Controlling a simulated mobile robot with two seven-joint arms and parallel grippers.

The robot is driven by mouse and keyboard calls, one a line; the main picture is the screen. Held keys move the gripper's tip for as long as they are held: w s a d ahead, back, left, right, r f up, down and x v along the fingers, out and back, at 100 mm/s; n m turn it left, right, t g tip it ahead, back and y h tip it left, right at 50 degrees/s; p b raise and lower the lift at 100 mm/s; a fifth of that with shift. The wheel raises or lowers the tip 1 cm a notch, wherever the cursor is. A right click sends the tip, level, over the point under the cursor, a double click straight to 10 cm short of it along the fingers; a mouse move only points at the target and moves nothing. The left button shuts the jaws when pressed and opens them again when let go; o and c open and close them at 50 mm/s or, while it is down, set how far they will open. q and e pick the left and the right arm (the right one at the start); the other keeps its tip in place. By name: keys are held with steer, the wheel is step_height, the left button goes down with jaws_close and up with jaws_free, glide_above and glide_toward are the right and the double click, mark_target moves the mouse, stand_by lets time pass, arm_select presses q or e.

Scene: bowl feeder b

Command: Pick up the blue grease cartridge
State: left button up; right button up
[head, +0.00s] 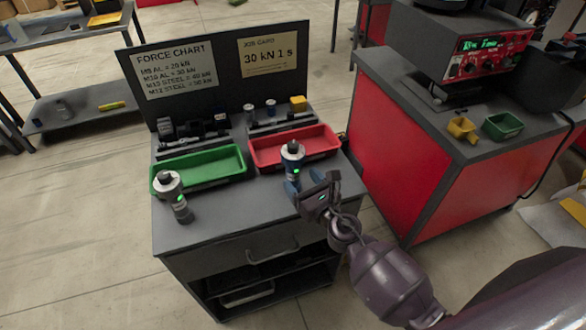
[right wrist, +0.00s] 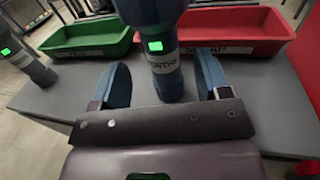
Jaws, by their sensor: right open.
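A blue upright cylinder with a dark cap, a pale collar and a green light (head: 292,165) stands on the grey bench in front of the red tray. It is the blue item closest to my right gripper; I cannot read its label as grease. In the right wrist view the blue cylinder (right wrist: 164,80) stands between the two blue fingers, with a gap visible on each side. My right gripper (head: 304,182) is open and holds nothing. Its fingers (right wrist: 162,68) point toward the cylinder. The cylinder's top is cut off in the wrist view. My left gripper is not in view.
A similar grey cylinder (head: 175,196) stands at the bench's left. A green tray (head: 205,176) and a red tray (head: 300,155) lie behind. Small cylinders, one blue-topped (head: 271,107), and a yellow block (head: 298,103) sit at the back. The bench front (head: 235,222) is clear.

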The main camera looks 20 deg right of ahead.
steer(key=shift+x, duration=3.25)
steer(key=shift+d+f, duration=0.1)
steer(key=shift+f, duration=0.05)
steer(key=c, duration=1.2)
steer(key=shift+o, duration=0.2)
